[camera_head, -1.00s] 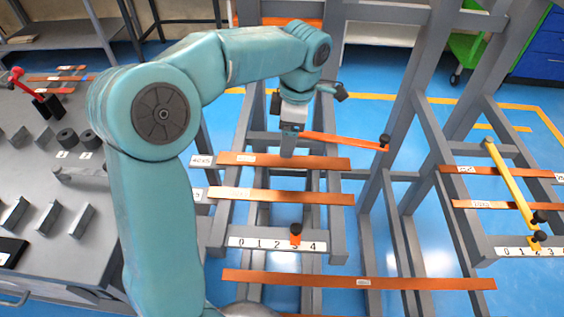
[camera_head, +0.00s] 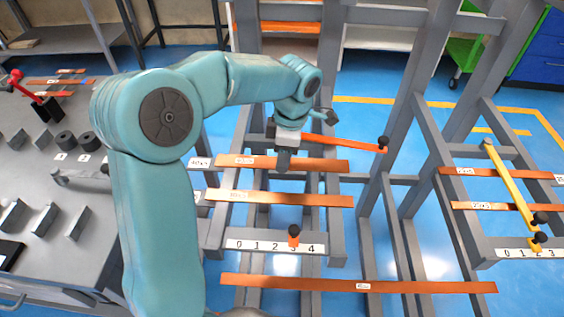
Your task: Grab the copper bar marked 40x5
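On the middle grey rack, a copper bar (camera_head: 325,165) lies across the upper supports. A white tag (camera_head: 200,163) at its left end carries small print that I cannot read surely as 40x5. A second copper bar (camera_head: 300,199) lies parallel in front of it, and a longer one (camera_head: 420,286) lies lower down. My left gripper (camera_head: 284,163) points down at the upper bar, its fingers overlapping the bar's middle in the picture. The fingers show edge-on, so their opening and any contact are hidden. My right gripper is out of view.
An orange lever (camera_head: 345,143) with a black knob extends right behind the upper bar. A numbered scale (camera_head: 258,245) with an orange slider is at the rack's front. Another rack with copper bars (camera_head: 490,206) and a yellow lever stands right. A grey bench (camera_head: 30,185) is left.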

